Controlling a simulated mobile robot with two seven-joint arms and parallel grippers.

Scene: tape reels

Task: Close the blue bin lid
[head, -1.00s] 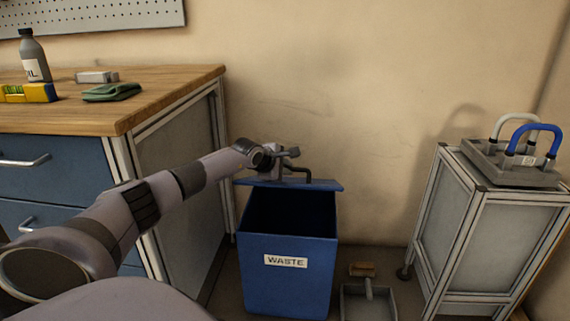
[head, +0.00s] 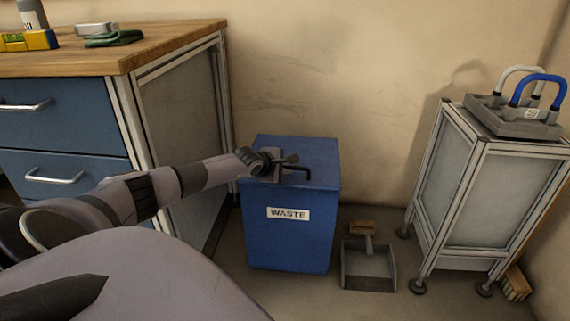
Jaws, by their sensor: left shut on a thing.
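The blue bin (head: 287,240) stands on the floor with a white WASTE label on its front. Its blue lid (head: 322,180) lies flat across the top, and no opening shows. A dark bent handle (head: 306,170) sits on the lid. My left gripper (head: 287,166) is at the lid's top, shut on the handle. My right gripper is not in view.
A wooden-topped workbench (head: 165,42) with blue drawers stands to the left of the bin. A dustpan (head: 368,270) lies on the floor to its right. A grey cabinet (head: 495,190) stands farther right, with a tray (head: 510,121) on top.

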